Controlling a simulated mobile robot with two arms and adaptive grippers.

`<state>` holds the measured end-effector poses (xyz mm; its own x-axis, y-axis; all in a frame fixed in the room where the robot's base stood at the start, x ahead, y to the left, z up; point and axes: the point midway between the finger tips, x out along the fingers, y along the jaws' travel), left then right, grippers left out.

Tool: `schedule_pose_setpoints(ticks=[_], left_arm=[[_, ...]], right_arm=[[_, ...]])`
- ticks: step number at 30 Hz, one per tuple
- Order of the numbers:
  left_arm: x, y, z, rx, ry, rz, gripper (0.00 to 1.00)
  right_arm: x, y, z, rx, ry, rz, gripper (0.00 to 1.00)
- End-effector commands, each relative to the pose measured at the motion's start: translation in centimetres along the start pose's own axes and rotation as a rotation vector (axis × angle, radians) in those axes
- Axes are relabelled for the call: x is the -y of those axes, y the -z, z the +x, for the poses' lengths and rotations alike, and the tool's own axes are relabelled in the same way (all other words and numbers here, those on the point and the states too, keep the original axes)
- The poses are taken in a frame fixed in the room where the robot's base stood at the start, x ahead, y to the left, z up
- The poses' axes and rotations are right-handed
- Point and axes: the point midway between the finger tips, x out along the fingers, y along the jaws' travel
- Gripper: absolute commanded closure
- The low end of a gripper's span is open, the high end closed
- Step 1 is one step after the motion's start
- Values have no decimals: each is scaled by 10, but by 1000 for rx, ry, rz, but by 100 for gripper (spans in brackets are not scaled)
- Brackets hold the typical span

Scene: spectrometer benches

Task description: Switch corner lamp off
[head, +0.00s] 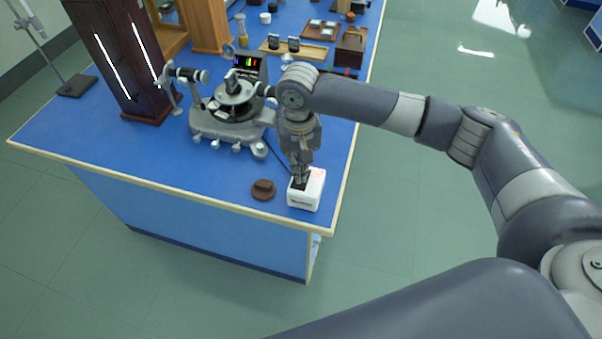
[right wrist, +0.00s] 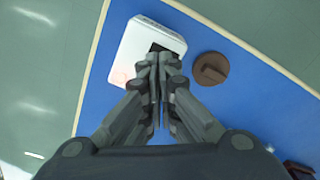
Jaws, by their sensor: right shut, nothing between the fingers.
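A small white box (head: 307,199) with a dark label on its front sits at the near right corner of the blue bench. Its top has a dark switch area and a faint reddish glow at the right. The white box also shows in the right wrist view (right wrist: 139,42), with a dark patch beside my fingertips. My right gripper (head: 300,181) points down over the dark patch, fingers shut and empty. The fingertips (right wrist: 158,58) are at or just above the patch; I cannot tell whether they touch. They hide part of it. My left gripper is not in view.
A brown round piece (head: 262,190) lies left of the white box. A grey spectrometer (head: 231,124) stands behind on the bench (head: 190,178). A dark tall cabinet (head: 112,60) stands at the left. A wooden tray (head: 293,48) and small items are farther back. The floor at right is clear.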

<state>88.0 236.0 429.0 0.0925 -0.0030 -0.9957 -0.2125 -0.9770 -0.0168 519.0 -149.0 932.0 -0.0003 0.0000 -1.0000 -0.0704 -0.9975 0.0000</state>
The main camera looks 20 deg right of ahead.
Motion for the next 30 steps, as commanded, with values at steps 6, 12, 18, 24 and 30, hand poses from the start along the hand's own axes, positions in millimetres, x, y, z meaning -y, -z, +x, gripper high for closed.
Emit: schedule_pose_setpoints(ticks=[6,12,18,24,30], left_arm=[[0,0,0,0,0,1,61],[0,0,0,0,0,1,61],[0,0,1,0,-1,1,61],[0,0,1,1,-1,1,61],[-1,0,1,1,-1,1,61]], right_arm=[[0,0,0,0,0,0,100],[0,0,1,0,0,0,100],[0,0,4,0,0,0,100],[0,0,7,0,0,1,100],[0,0,10,1,0,1,100]])
